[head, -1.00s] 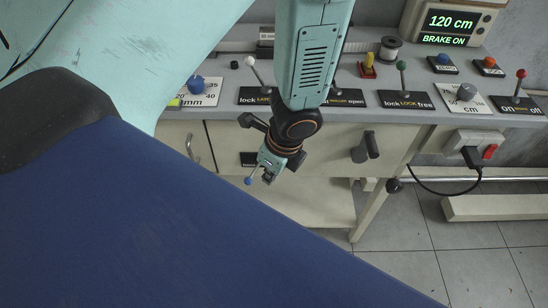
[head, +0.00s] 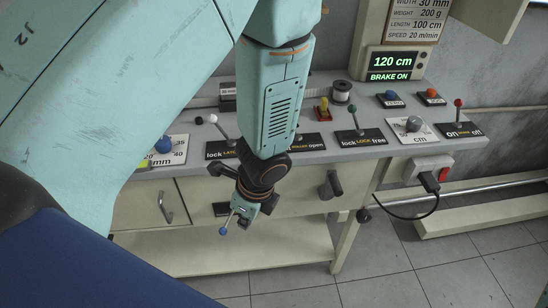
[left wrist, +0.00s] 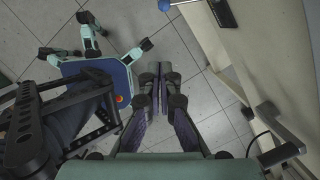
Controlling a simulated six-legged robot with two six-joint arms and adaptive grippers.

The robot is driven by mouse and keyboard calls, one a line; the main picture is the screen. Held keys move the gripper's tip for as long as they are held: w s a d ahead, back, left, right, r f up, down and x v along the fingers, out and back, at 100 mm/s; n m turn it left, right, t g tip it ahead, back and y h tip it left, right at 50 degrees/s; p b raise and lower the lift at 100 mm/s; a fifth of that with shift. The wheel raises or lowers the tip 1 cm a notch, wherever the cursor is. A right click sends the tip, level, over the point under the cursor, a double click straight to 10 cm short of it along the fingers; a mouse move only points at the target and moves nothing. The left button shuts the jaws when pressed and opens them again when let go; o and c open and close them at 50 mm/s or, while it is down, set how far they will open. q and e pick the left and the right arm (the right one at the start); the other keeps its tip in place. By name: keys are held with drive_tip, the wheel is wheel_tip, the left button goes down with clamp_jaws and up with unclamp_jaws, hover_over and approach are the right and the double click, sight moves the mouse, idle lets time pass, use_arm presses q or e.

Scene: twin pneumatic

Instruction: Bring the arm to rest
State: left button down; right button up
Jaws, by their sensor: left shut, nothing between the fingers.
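My left arm comes down over the bench in the head view. Its gripper (head: 244,211) hangs below the dark wrist joint in front of the drawer fronts, shut and empty. A blue ball on a thin rod (head: 223,231) shows just beside and below the gripper; I cannot tell whether they touch in this view. In the left wrist view the closed fingers (left wrist: 157,80) point over the tiled floor with nothing between them. The blue ball (left wrist: 165,5) appears at the top edge there, apart from the fingers. My right gripper does not show.
The grey bench top (head: 385,145) carries several levers and knobs, with a white-ball lever (head: 213,118) near the arm. A display (head: 391,68) reads 120 cm, BRAKE ON. A black handle (head: 331,184) sticks out right of the gripper. Open tiled floor (head: 390,270) lies lower right.

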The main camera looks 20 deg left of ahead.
use_arm(q)
drive_tip(key=s+f+n+h+b, duration=0.2)
drive_tip(key=s+f+n+b, duration=0.2)
drive_tip(key=s+f+n, duration=1)
drive_tip(key=s+n, duration=0.4)
drive_tip(key=shift+s+a+f+n+h, duration=0.2)
drive_tip(key=shift+s+n+h, duration=0.1)
drive_tip(key=shift+s+n, duration=0.1)
drive_tip(key=shift+w, duration=0.1)
